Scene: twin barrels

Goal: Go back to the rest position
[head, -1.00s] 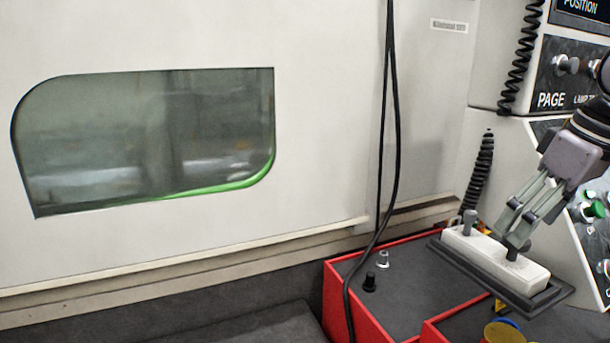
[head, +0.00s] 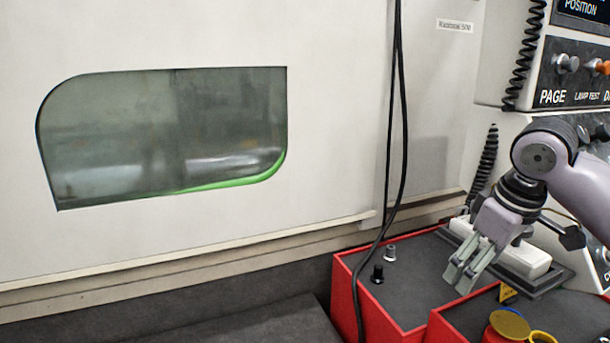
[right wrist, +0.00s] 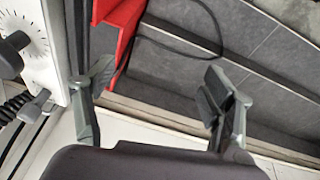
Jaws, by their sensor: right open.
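My right gripper (head: 462,280) is open and empty in the head view. It hangs above the dark top of the red-sided cart (head: 420,283), in front of a white box with black knobs (head: 525,259). In the right wrist view its two fingers (right wrist: 165,90) stand wide apart with nothing between them. The white box (right wrist: 38,60) shows at the left of that view, with a dial and a knob, beside the left finger. My right arm reaches in from the right side of the head view. My left gripper is not in view.
A large machine door with a window (head: 165,135) fills the left. Black cables (head: 397,120) hang in front of it to the cart. Small knobs (head: 377,274) stand on the cart, and yellow and red round items (head: 508,325) sit at its front. A control panel (head: 575,75) rises at right.

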